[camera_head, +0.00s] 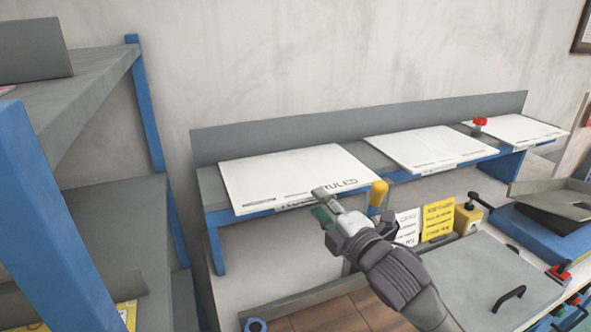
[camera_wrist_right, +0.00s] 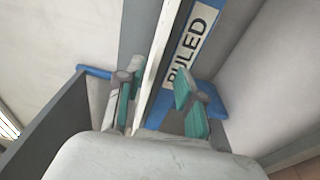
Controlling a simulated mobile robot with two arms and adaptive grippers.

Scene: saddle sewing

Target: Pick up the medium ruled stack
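Three flat white paper stacks lie on a grey wall shelf in the head view: a left one (camera_head: 290,172), a middle one (camera_head: 425,148) and a right one (camera_head: 515,130). A label (camera_head: 340,182) at the left stack's front edge reads "RULED"; the rest of it is hidden, and no size is readable. My right gripper (camera_head: 324,204) is at that front edge. In the right wrist view my right gripper (camera_wrist_right: 160,102) is open, with teal pads either side of the white stack's edge (camera_wrist_right: 160,60). Contact cannot be told. My left gripper is out of view.
The shelf's grey back board (camera_head: 360,118) stands behind the stacks. A red knob (camera_head: 479,122) sits between the middle and right stacks. A yellow-topped post (camera_head: 378,194), a yellow card (camera_head: 437,220) and a grey board (camera_head: 480,280) are near my right arm. Blue-framed shelving (camera_head: 55,215) stands left.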

